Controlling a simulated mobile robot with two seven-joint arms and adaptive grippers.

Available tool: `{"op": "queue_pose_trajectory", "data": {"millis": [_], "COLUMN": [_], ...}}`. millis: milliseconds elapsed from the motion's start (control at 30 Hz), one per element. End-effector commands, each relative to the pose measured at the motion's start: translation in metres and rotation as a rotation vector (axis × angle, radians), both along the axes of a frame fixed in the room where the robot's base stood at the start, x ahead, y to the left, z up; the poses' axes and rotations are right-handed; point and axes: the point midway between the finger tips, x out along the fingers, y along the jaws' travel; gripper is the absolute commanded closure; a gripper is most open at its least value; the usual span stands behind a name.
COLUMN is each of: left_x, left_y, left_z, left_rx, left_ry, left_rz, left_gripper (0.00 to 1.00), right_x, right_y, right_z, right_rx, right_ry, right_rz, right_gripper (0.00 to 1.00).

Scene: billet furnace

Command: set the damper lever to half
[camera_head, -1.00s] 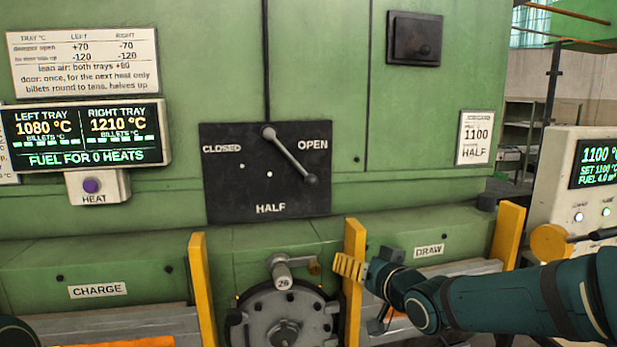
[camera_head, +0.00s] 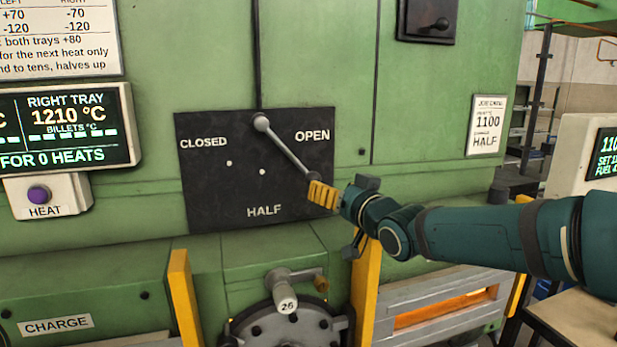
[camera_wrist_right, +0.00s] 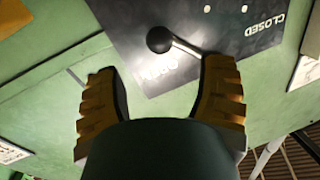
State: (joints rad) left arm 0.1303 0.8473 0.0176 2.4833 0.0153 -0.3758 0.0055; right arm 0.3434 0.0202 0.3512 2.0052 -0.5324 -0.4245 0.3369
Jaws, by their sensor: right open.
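The damper lever (camera_head: 286,149) is a grey rod on a black plate (camera_head: 207,196) marked CLOSED, OPEN and HALF. It pivots at the plate's top and slants down to the right, its end below the OPEN label. My right gripper (camera_head: 322,194) is at this end, its yellow fingers partly hiding it. In the right wrist view the lever's dark round knob (camera_wrist_right: 160,39) lies just beyond and between the fingertips of my open right gripper (camera_wrist_right: 161,70). Whether a finger touches the knob I cannot tell. My left gripper is out of view.
A job card (camera_head: 485,126) reads 1100 and HALF. A HEAT button box (camera_head: 47,196) and a tray display (camera_head: 72,122) are at left. Below the plate are a round hatch (camera_head: 285,326) with a handle and two yellow posts (camera_head: 184,296) (camera_head: 365,290).

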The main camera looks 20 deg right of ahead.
Motion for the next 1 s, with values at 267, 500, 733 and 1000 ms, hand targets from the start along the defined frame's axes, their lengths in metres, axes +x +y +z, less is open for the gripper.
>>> {"op": "queue_pose_trajectory", "data": {"millis": [267,500,733,1000], "left_x": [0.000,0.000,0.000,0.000], "left_y": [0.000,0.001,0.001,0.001], "left_z": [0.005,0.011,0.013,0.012], "left_rx": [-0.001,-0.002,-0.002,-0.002], "left_ry": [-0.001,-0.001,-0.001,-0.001], "left_rz": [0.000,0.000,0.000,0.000], "left_gripper": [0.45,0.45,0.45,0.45], "right_x": [0.052,0.085,0.097,0.098], "right_y": [0.014,0.021,0.024,0.024], "right_z": [0.000,0.001,0.000,0.000], "right_rx": [0.004,0.002,0.000,0.000], "right_ry": [0.002,0.001,0.001,0.001], "right_rz": [0.003,0.002,0.001,0.000], "right_gripper": [0.30,0.30,0.30,0.29]}}
